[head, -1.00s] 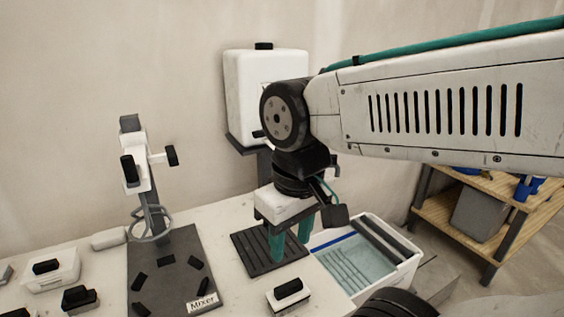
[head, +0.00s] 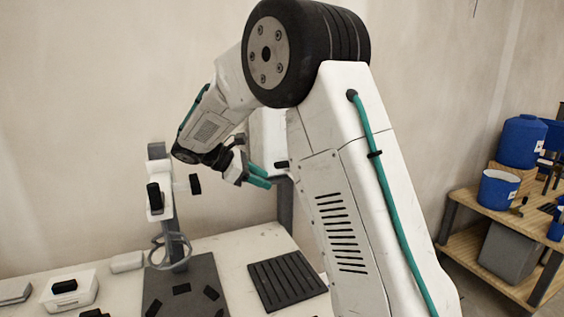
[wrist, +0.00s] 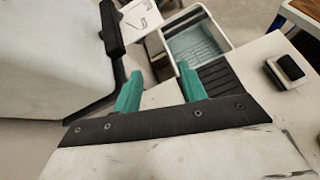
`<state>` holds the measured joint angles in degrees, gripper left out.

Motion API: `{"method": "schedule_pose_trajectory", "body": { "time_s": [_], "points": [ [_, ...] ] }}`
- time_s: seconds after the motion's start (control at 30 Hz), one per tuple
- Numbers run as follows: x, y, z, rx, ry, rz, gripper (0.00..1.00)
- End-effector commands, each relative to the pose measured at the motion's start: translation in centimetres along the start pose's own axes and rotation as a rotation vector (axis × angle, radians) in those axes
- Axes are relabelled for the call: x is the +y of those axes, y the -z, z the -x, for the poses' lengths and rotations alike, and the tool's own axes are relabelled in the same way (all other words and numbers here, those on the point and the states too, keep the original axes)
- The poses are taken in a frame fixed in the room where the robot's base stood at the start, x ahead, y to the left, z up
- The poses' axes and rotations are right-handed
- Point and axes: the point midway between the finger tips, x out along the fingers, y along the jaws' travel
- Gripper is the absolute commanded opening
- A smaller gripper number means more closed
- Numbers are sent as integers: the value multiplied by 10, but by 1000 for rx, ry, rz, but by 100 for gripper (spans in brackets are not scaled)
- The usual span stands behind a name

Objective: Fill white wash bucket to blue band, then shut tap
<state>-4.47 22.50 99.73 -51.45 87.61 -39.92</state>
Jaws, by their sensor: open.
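The white water tank (head: 268,132) is mostly hidden behind my arm in the head view. A small dark part (head: 281,164) low on its front may be the tap; I cannot tell its setting. My gripper (head: 268,178) is open and empty, its teal fingers beside this part. In the wrist view my gripper (wrist: 160,72) points past the tank (wrist: 50,45), which fills the left. The white wash bucket (wrist: 226,43) shows there beyond the fingers, with a pale blue-green ribbed interior. Its blue band and water level cannot be made out. My arm hides the bucket in the head view.
A black slatted rack (head: 287,281) lies on the white table, right of the mixer stand (head: 170,215). A black-and-white block (wrist: 288,68) lies at the right in the wrist view. A wooden shelf (head: 470,205) with blue buckets stands at the right.

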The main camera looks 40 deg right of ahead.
Motion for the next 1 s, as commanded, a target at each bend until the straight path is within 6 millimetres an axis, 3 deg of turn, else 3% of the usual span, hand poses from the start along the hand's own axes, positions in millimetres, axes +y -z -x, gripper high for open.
{"method": "schedule_pose_trajectory", "body": {
  "time_s": [0.03,0.1,0.17,0.37,0.73,1.0],
  "points": [
    [20,-1,4,-50,-34,55,42],
    [42,-18,15,-115,-76,120,42],
    [51,-32,22,-150,-95,160,42],
    [51,-39,18,-185,-85,250,42],
    [56,-49,-37,-182,-83,251,42],
    [58,-51,-54,-181,-84,250,42]
  ]
}}
